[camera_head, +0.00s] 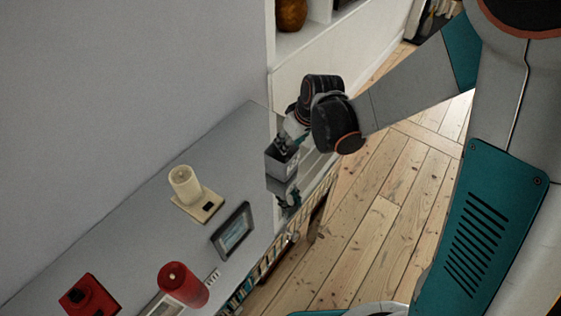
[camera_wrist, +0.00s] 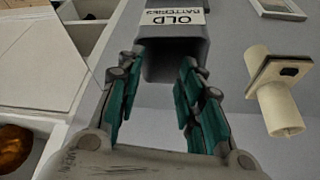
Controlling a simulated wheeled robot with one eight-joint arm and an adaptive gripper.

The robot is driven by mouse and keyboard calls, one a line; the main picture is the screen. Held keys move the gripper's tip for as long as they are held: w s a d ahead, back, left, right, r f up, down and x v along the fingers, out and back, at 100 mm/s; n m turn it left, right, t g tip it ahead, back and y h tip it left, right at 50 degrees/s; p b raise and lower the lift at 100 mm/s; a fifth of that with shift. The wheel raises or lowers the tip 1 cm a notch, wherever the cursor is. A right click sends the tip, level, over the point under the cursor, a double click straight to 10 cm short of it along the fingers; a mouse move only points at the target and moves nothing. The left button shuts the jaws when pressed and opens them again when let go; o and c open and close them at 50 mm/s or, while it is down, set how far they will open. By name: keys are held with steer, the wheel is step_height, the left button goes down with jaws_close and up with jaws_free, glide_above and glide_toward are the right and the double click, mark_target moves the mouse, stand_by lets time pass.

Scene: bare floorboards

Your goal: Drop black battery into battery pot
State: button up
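The battery pot is a grey box (camera_head: 281,164) at the far end of the grey shelf top, beside the wall. In the wrist view the pot (camera_wrist: 172,60) bears a white label reading "OLD BATTERIES". My gripper (camera_head: 284,144) is over the pot, pointing down. In the wrist view my gripper (camera_wrist: 160,70) has its teal fingers spread, with the pot in line beyond the gap. Nothing shows between the fingers.
On the shelf top (camera_head: 140,225) stand a cream candle on a square base (camera_head: 186,187), a dark picture frame (camera_head: 233,231), a red candle (camera_head: 182,283) and a red square object (camera_head: 88,296). A white shelf unit (camera_head: 320,50) rises behind. Wooden floor (camera_head: 375,225) lies open right.

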steer(key=shift+r, duration=0.1)
steer(key=v, duration=1.2)
steer(key=shift+s, duration=0.2)
steer(key=s+d+r+m+t+h, duration=0.1)
steer(key=s+d+r+m+t, duration=0.1)
steer(key=s+d, duration=0.4)
steer(key=s+d+r+m+t+h, duration=0.1)
steer(key=s+d+r+m, duration=0.3)
steer(key=s+d, duration=0.3)
steer(key=s+m, duration=0.1)
steer(key=s, duration=0.2)
steer(key=shift+s+m+t+h, duration=0.15)
steer(key=shift+m+t+h, duration=0.15)
steer(key=shift+t+h, duration=0.1)
steer(key=shift+r, duration=0.15)
stand_by(0.5)
